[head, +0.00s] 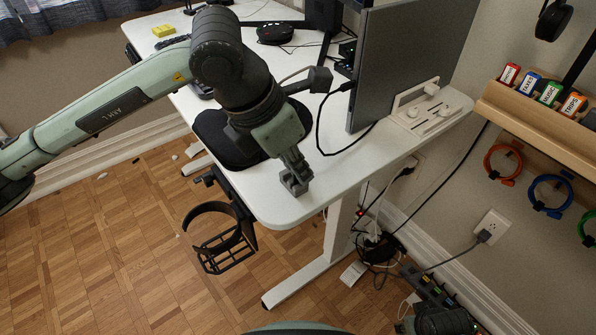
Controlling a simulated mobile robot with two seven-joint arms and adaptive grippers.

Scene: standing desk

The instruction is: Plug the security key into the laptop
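The laptop (408,55) appears to be the thin grey slab standing upright on its edge in a white stand (435,112) at the desk's right edge. A black cable runs into its left edge. My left gripper (296,184) points down over the front corner of the white desk, left of and nearer than the laptop. Its fingertips look close together; whether they hold anything is too small to tell. I cannot make out the security key. Part of my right arm shows at the bottom right, low near the floor; its fingertips are not clear.
The white desk (338,172) has bare room between my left gripper and the stand. A black cable (322,140) loops there. A black cup holder (225,240) hangs off the front edge. A wooden wall shelf (530,125) with labelled blocks and cable hooks is at right.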

